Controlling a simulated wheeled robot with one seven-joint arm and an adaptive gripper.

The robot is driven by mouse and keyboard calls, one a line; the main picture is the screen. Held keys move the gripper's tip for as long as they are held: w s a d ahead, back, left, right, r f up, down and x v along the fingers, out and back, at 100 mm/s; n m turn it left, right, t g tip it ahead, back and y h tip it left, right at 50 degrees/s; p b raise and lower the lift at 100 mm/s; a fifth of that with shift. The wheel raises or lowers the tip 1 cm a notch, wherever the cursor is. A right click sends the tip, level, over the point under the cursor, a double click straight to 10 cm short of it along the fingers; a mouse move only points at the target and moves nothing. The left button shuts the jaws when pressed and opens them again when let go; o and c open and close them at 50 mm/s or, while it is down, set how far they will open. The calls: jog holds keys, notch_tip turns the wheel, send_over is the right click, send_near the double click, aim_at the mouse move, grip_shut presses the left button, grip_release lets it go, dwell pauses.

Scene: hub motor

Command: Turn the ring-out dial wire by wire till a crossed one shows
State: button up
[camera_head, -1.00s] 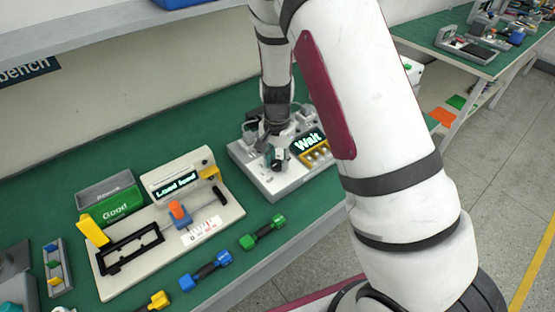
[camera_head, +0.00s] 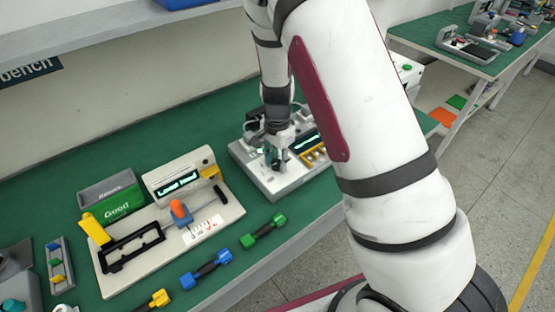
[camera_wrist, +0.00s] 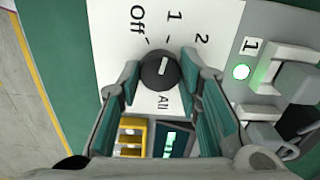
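The ring-out unit (camera_head: 283,187) is a pale box on the green bench. Its round dark dial (camera_wrist: 158,70) has a short white mark and sits on a white plate labelled Off, 1, 2 and All. I cannot tell surely which label the mark points to. My gripper (camera_wrist: 160,76) is open over the plate, one finger on each side of the dial; contact is unclear. In the head view my gripper (camera_head: 274,158) is low over the unit and hides the dial. A green lamp (camera_wrist: 241,72) beside label 1 is lit. The unit's screen (camera_head: 305,142) is partly hidden, its text unreadable.
A yellow-framed holder (camera_head: 315,154) is on the unit near the screen. To the left stand a fixture (camera_head: 232,212) whose display reads "Load lead" and a green bin (camera_head: 124,205) marked Good. Blue (camera_head: 206,269), green (camera_head: 263,231) and yellow leads lie along the front edge.

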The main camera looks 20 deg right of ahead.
aim_at(277, 163)
jog(key=o, duration=0.4)
jog(key=shift+r, duration=0.1)
notch_tip(277, 163, up, 12)
dwell(0.4)
dwell(1.7)
